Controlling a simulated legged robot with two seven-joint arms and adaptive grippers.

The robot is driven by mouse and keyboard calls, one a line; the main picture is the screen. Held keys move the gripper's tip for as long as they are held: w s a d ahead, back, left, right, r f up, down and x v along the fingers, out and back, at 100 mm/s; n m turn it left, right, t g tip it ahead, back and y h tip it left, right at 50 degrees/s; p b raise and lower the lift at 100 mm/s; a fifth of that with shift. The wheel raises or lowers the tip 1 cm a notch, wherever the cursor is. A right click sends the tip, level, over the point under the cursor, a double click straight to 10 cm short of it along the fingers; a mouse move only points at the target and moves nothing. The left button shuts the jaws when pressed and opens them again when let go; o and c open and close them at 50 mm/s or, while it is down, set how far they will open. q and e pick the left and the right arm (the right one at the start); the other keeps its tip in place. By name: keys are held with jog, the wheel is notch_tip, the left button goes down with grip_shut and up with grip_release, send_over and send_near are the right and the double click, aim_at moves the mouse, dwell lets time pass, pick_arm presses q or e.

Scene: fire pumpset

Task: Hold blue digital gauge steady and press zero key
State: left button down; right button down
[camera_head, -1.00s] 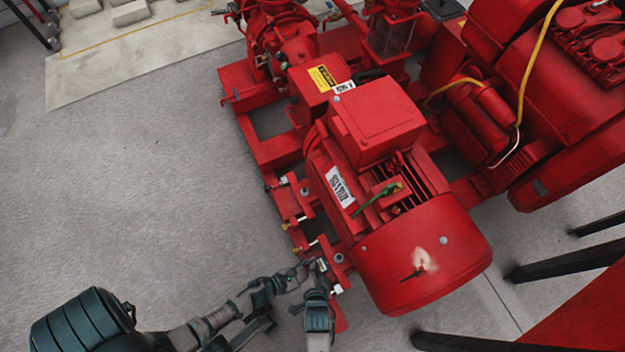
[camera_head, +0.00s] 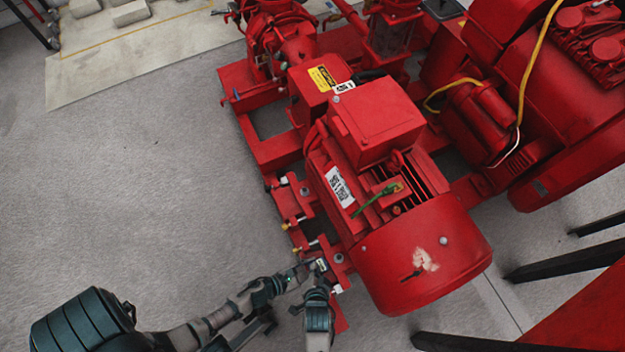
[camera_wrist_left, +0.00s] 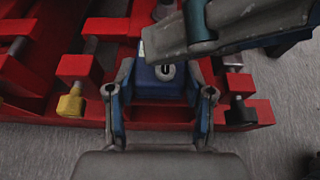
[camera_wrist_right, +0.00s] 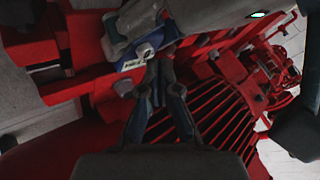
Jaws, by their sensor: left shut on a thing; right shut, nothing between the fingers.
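The blue digital gauge (camera_wrist_left: 158,78) sits between the fingers of my left gripper (camera_wrist_left: 160,98) in the left wrist view. A light panel edge and a round grey detail show on it. My left gripper is shut on it, beside the red base frame. My right gripper (camera_wrist_right: 160,68) is shut and empty, its fingertips close to the gauge (camera_wrist_right: 146,42) in the right wrist view. Whether they touch it I cannot tell. The right gripper crosses above the gauge in the left wrist view and hides part of its face. In the head view, the gauge (camera_head: 321,265) is small beside both grippers.
The red motor (camera_head: 420,250) stands close to the right of my grippers. Red base rails (camera_head: 270,153) with bolts, including a yellow-headed one (camera_wrist_left: 70,104), lie around the gauge. Grey floor (camera_head: 150,190) at the left is clear. Black bars (camera_head: 565,262) stand at the lower right.

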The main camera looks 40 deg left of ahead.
pick_arm(q)
jog(key=shift+f, duration=0.1)
pick_arm(e)
jog(key=shift+f, duration=0.55)
dwell(0.5)
jog(key=shift+r, duration=0.2)
pick_arm(q)
jog(key=shift+a, duration=0.1)
pick_arm(e)
jog(key=shift+r, duration=0.75)
jog(key=shift+r, duration=0.1)
notch_tip(320, 180, up, 6)
jog(key=shift+f, duration=0.1)
pick_arm(q)
jog(key=shift+c, duration=1.8)
grip_release()
